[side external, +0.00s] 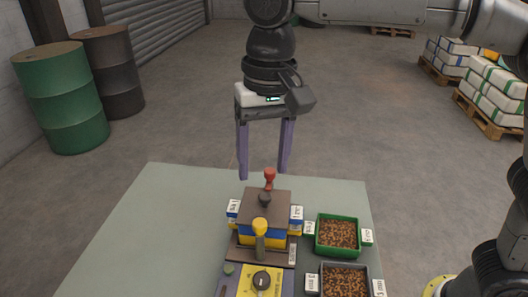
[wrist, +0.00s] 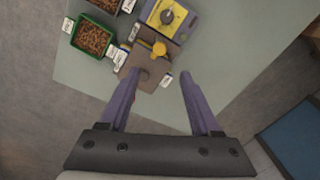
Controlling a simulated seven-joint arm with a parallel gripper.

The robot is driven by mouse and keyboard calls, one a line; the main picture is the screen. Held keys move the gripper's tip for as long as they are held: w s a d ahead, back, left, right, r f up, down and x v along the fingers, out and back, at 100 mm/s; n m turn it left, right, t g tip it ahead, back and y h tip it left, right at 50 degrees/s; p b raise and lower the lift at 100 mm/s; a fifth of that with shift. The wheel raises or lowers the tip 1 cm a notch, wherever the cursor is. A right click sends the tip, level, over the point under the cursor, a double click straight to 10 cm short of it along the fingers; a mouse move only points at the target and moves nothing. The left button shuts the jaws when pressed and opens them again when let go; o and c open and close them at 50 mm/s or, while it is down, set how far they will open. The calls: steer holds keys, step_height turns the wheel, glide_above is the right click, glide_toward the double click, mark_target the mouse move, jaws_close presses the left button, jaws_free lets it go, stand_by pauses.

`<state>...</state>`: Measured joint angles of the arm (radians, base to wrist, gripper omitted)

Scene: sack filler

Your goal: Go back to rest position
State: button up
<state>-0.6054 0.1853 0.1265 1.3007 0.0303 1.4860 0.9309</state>
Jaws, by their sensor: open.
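My gripper (side external: 264,176) is open and empty, with two long purple fingers pointing down. It hangs in the air above the back edge of the table (side external: 160,215). The sack filler (side external: 264,222) stands on the table in front of it, with a brown top, a red knob (side external: 269,177), a yellow-topped handle (side external: 260,228) and a black dial (side external: 261,281) on a yellow panel. In the wrist view my gripper (wrist: 155,85) shows open, and the filler's brown top (wrist: 145,71) lies beyond the left fingertip.
A green bin (side external: 337,218) and a grey bin (side external: 344,266) of brown pellets stand right of the filler. The table's left side is clear. Drums (side external: 62,98) stand back left, and stacked sacks on pallets (side external: 492,95) stand back right.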

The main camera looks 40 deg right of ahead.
steer(key=shift+r, duration=0.6)
steer(key=shift+d, duration=0.1)
steer(key=s+d+r+m+t, duration=0.15)
steer(key=s+d, duration=0.25)
steer(key=d, duration=0.5)
steer(key=s+d+r+m+t, duration=0.1)
steer(key=s+d+r, duration=0.25)
steer(key=d, duration=0.45)
steer(key=s+d+f+n+t, duration=0.3)
steer(key=s+d+f+n, duration=0.3)
steer(key=s+f, duration=0.4)
step_height(320, 180, down, 4)
steer(key=shift+d+r+h, duration=0.2)
steer(key=shift+d+h, duration=0.1)
steer(key=shift+d, duration=0.3)
